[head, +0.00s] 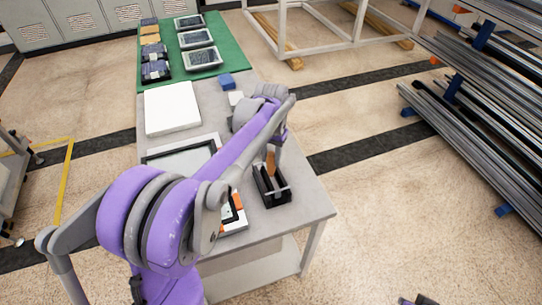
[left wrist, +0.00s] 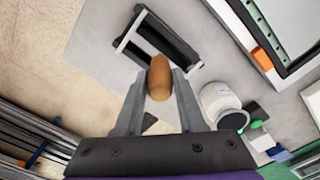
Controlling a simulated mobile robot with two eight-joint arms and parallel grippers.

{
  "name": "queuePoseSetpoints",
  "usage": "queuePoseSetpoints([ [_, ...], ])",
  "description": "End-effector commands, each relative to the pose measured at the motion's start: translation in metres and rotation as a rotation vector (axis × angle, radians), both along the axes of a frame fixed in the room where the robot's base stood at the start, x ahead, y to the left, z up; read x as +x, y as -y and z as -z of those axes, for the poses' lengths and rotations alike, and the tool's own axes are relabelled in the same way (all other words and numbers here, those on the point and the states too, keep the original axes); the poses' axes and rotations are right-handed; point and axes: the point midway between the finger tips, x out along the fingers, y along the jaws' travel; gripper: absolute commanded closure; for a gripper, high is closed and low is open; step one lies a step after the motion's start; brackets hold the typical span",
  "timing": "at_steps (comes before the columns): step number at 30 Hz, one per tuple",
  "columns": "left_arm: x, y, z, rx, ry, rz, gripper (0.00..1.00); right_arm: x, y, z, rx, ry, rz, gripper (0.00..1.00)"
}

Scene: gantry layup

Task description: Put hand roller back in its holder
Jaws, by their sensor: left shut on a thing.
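The hand roller's brown wooden handle (left wrist: 159,78) stands between the fingers of my left gripper (left wrist: 158,92), which is shut on it. In the head view, the handle (head: 271,162) shows below my left gripper (head: 274,150), over the holder. The holder (head: 271,186) is a black open tray with light bars, near the right edge of the table. It also shows in the left wrist view (left wrist: 172,42), just beyond the handle. The roller's lower end is hidden, so I cannot tell whether it touches the holder. A small part of my right gripper (head: 418,300) appears at the bottom edge.
The grey table (head: 302,205) has a framed panel, a white block (head: 172,108) and a green mat (head: 226,62) with several trays. A white round container (left wrist: 221,104) stands near the holder. Metal stock racks (head: 470,120) stand right of the table, across clear floor.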

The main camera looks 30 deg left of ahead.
Motion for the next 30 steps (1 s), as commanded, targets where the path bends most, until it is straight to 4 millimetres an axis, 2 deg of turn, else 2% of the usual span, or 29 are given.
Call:
queuePoseSetpoints([
  [23,0.000,0.000,0.012,0.000,-0.001,0.000,1.00,-0.003,0.000,0.009,0.000,-0.006,0.000,1.00],
  [24,0.000,0.000,0.011,0.000,0.000,0.000,0.56,-0.003,0.000,0.009,0.000,-0.006,0.000,1.00],
  [29,0.000,0.000,0.011,0.000,0.000,0.000,0.27,-0.003,0.000,0.008,0.000,-0.005,0.000,1.00],
  [30,0.000,0.000,0.011,0.000,0.000,0.000,0.26,-0.003,0.000,0.008,0.000,-0.005,0.000,1.00],
])
